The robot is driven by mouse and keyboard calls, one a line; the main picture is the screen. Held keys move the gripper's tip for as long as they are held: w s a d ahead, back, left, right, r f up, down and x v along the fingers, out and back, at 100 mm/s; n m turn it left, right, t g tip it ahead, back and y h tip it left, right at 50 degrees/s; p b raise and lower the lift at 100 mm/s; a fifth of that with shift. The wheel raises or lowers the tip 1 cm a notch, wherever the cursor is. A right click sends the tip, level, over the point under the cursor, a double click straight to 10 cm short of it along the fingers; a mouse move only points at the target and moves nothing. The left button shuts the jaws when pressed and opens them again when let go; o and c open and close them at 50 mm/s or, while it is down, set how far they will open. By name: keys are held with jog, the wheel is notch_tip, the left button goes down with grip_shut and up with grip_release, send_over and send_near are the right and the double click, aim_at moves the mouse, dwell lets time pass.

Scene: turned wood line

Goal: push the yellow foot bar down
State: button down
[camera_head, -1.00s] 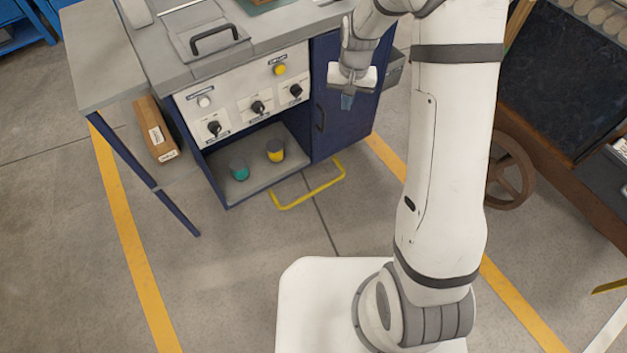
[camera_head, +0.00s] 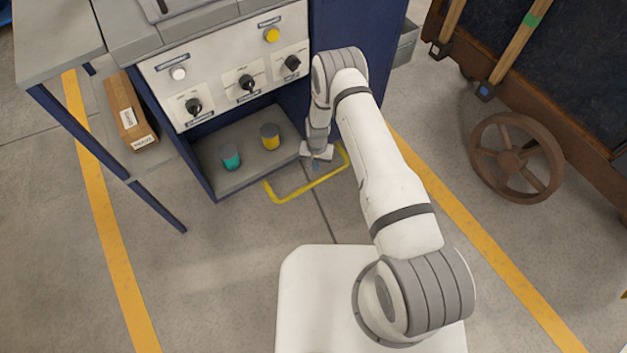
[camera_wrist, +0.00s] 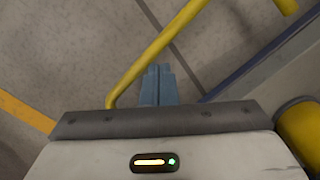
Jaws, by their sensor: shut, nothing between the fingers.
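The yellow foot bar (camera_head: 290,196) is a U-shaped tube that sticks out low in front of the blue workbench cabinet. In the head view my gripper (camera_head: 316,165) points down inside the U of the bar, near the cabinet's lower edge. The wrist view shows the foot bar (camera_wrist: 165,40) running diagonally just beyond the fingertips. My gripper (camera_wrist: 158,72) has its blue-grey fingers together with nothing between them. The fingertips overlap the bar's line of sight closely; I cannot tell whether they touch it.
The blue cabinet has a panel of knobs and buttons (camera_head: 235,75). A cardboard box (camera_head: 130,112) sits at the left. A brown wheel (camera_head: 517,160) stands at the right. The floor before the bar is clear.

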jog(key=shift+w+f, duration=0.2)
jog(key=shift+f, duration=0.3)
jog(key=shift+s+f+b, duration=0.2)
jog(key=shift+f+b, duration=0.65)
jog(key=shift+f, duration=0.9)
jog(key=shift+s+f+b, duration=0.15)
jog(key=shift+f+b, duration=0.65)
jog(key=shift+f, duration=0.9)
